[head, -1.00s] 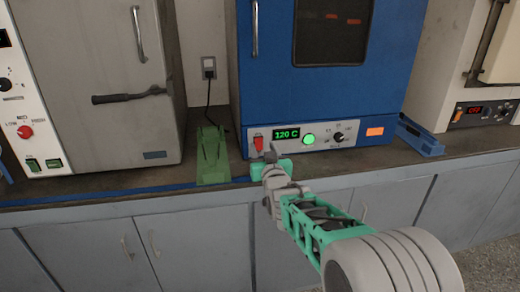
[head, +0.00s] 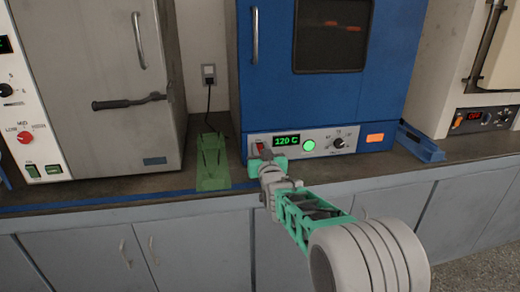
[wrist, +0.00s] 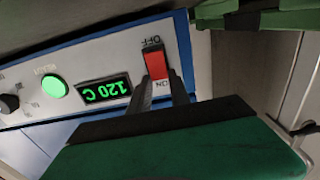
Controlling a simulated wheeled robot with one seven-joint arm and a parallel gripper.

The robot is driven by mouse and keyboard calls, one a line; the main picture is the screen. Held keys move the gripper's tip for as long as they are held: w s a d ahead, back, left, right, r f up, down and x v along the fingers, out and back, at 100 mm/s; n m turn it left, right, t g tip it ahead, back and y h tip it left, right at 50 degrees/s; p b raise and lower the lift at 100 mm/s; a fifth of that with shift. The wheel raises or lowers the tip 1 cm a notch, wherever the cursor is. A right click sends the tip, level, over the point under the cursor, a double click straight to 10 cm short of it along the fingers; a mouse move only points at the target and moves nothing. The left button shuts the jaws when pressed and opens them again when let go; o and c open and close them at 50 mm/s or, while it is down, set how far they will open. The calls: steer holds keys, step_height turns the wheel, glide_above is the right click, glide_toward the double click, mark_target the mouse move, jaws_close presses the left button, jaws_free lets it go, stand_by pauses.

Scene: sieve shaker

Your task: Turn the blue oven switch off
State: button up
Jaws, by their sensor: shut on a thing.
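The blue oven (head: 275,90) stands on the counter with a lit green 120 C display (head: 287,141) and a lit round green light (head: 309,146). Its red rocker switch (head: 259,147) is at the left end of the control panel, partly hidden by my gripper. In the wrist view the switch (wrist: 154,60) appears upside down, with OFF above and ON below. My gripper (wrist: 160,76) has its two dark fingertips at the ON end of the switch, shut on it. In the head view my gripper (head: 265,154) is against the panel's left end.
A green holder (head: 212,165) stands on the counter left of the oven. A grey oven (head: 100,80) stands further left, and a blue tray (head: 421,145) lies to the right. A black cord hangs from the wall outlet (head: 208,73). The counter's front edge is below my gripper.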

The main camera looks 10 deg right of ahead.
jaws_close()
steer(key=shift+f, duration=0.1)
steer(key=f+b, duration=0.1)
steer(key=b, duration=0.2)
steer(key=shift+t, duration=0.3)
steer(key=b, duration=0.2)
steer(key=shift+s+f+b, duration=0.1)
steer(key=shift+f+b, duration=0.1)
steer(key=shift+b, duration=0.15)
steer(key=t+b, duration=0.1)
steer(key=b, duration=0.3)
steer(key=shift+s+f+t, duration=0.1)
steer(key=shift+f+t, duration=0.05)
steer(key=shift+t, duration=0.15)
steer(key=b, duration=0.3)
steer(key=shift+t, duration=0.4)
steer(key=shift+r+b, duration=0.3)
steer(key=shift+r, duration=0.25)
